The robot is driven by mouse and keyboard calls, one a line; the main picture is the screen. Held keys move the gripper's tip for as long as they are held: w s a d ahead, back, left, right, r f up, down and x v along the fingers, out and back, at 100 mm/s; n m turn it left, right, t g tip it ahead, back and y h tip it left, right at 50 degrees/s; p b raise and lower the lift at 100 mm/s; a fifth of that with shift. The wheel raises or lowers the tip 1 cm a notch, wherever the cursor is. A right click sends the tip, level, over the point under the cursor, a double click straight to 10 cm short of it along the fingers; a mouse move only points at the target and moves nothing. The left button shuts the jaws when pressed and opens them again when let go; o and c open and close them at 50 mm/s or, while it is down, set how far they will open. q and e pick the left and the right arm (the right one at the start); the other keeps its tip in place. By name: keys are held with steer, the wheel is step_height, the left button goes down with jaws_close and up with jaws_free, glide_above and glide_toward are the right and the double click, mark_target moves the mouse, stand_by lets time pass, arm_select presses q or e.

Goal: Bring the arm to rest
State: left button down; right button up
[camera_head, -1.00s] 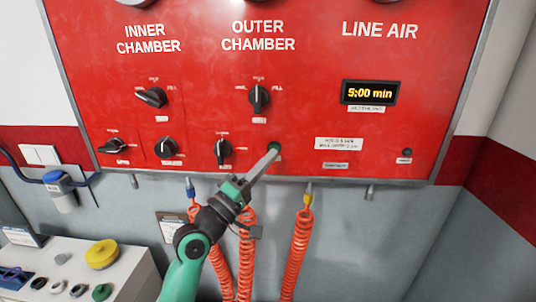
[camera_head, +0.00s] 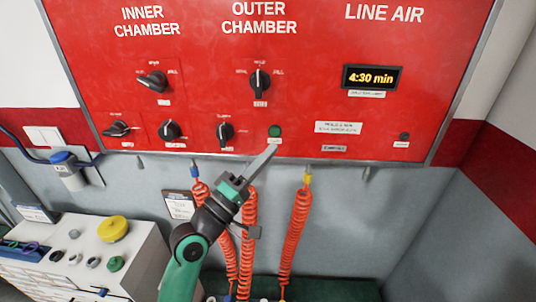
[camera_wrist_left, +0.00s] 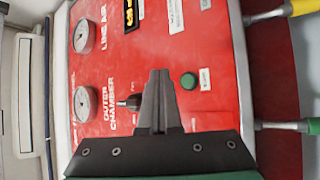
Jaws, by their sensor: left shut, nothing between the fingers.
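My left gripper (camera_head: 262,163) is shut and empty, just below and left of the green button (camera_head: 275,131) on the red panel (camera_head: 310,60). The fingertips are apart from the button in the head view. In the left wrist view the shut fingers (camera_wrist_left: 158,80) point at the panel, with the green button (camera_wrist_left: 188,81) to their right. The timer display (camera_head: 371,78) reads 4:30 min. My right gripper does not show.
Several black knobs sit on the panel, one under OUTER CHAMBER (camera_head: 260,82). Orange coiled hoses (camera_head: 296,225) hang below the panel, close to my arm. A white bench (camera_head: 130,262) with a yellow round part (camera_head: 113,229) stands at the lower left. The grey wall at right is clear.

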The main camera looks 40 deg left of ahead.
arm_select(q)
steer(key=s+d+r+m+t+h+p, duration=0.3)
steer(key=d+r+m+h, duration=0.35)
steer(key=d+r, duration=0.8)
steer(key=s+r+m+t+y+p, duration=0.1)
steer(key=s+r+m+y, duration=0.3)
steer(key=s+r+m, duration=0.5)
step_height(320, 180, up, 3)
steer(key=shift+s+d+r+p, duration=0.15)
steer(key=shift+d+p, duration=0.1)
steer(key=shift+p, duration=0.1)
stand_by(5.1)
